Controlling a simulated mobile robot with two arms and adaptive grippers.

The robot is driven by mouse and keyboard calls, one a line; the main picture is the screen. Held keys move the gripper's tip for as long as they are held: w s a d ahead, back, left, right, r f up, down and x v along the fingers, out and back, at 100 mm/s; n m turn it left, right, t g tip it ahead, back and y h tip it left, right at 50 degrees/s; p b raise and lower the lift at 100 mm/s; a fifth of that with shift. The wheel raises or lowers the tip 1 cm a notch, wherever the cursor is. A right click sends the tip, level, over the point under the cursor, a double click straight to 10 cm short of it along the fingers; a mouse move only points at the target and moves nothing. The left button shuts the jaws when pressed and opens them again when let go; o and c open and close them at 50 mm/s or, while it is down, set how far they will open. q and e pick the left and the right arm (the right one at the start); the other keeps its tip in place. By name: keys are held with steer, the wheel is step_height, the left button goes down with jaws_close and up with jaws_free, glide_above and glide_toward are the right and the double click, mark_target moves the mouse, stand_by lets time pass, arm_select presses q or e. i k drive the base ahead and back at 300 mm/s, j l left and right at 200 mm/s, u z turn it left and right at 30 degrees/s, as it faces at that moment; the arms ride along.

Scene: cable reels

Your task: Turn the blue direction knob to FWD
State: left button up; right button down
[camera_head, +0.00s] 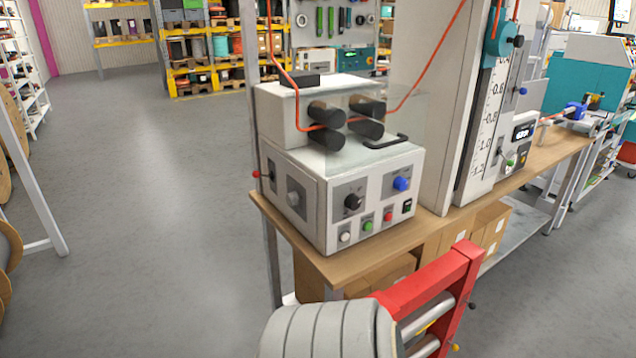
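The blue direction knob (401,183) is on the sloped front panel of a white machine (330,215), at the panel's upper right. The machine stands on a wooden bench (405,245). The knob's pointer direction and its labels are too small to read. A black knob (353,202) sits left of it on the same panel. Below are a white button (345,237), a green button (368,226), a red button (388,216) and a small dark switch (407,206). Neither of my grippers is in view, and nothing touches the blue knob.
An orange cable (420,65) runs through black rollers (327,114) behind a clear cover. A red frame (462,285) and a grey ribbed object (330,330) stand in front of the bench. A tall scaled column (485,125) rises to the right. The floor (160,220) at left is clear.

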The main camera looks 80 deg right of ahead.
mark_target(399, 184)
steer(key=z, duration=3.05)
